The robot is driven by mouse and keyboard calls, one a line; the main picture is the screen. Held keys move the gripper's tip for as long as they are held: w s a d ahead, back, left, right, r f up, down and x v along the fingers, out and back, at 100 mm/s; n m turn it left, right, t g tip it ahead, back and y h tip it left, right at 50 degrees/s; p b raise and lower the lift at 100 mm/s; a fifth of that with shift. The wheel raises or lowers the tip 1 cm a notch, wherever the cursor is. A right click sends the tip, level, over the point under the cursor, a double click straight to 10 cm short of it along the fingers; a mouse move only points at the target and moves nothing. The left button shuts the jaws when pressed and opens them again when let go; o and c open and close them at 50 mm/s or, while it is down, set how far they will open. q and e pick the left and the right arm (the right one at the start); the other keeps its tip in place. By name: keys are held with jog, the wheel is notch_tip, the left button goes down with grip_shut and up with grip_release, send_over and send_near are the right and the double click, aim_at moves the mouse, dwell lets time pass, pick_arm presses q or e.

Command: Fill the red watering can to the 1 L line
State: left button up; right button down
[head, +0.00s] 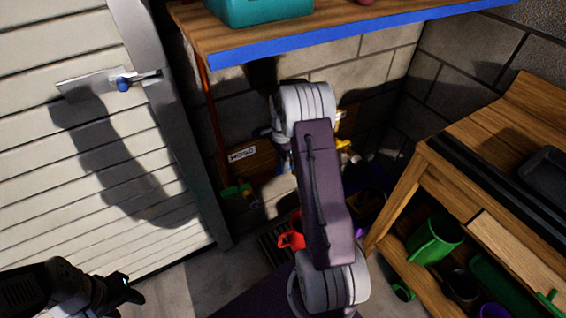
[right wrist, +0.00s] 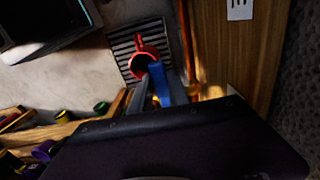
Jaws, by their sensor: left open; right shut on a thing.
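The red watering can (head: 291,238) stands low on a slatted floor grate, partly hidden by my right arm in the head view. In the right wrist view the red can (right wrist: 143,55) is seen from above on the grate (right wrist: 122,46). Its opening is dark, and no water level or 1 L line can be made out. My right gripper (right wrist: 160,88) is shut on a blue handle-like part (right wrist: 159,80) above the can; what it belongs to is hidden. My left gripper (head: 125,290) is open and empty at the lower left, far from the can.
A wooden shelf with a blue front edge (head: 350,40) overhangs the wall. A wooden bench (head: 440,165) on the right holds a green can (head: 434,240) and other containers. A cardboard box (head: 250,158) is by the wall. A shutter door (head: 80,140) is at left.

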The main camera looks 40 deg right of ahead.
jog(key=c, duration=1.2)
grip_release()
jog(key=shift+c, duration=0.2)
jog(key=shift+r, duration=0.1)
notch_tip(320, 180, up, 8)
jog(key=p, duration=0.4)
jog(key=shift+r, duration=0.45)
